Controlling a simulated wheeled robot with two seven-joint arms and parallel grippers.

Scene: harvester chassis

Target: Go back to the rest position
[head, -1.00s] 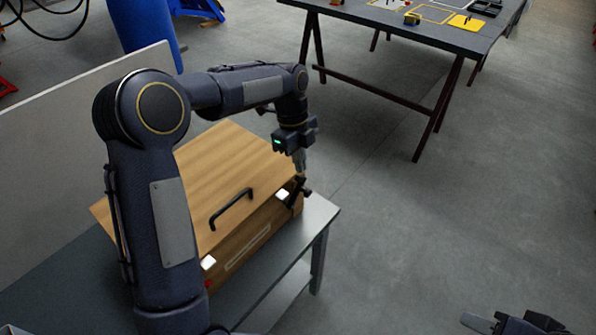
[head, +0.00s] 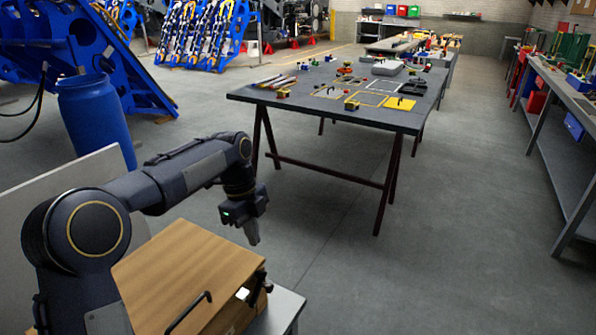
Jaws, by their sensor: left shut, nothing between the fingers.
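My left arm comes in from the left, and my left gripper (head: 252,232) hangs at its end, pointing down. It is shut and empty, in the air above the far right corner of a wooden case (head: 178,275). The case has a flat lid and a black handle (head: 188,312) on its near side, and appears closed. A dark latch (head: 260,283) shows at its right corner, below the gripper and apart from it. The case stands on a grey bench (head: 283,310), cut off by the lower edge. My right gripper is out of view.
A dark trestle table (head: 330,105) with tools and yellow outlined areas stands ahead. A blue barrel (head: 97,120) and a pale panel (head: 70,190) are at the left. A long workbench (head: 565,120) runs along the right. The floor (head: 450,240) between is clear.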

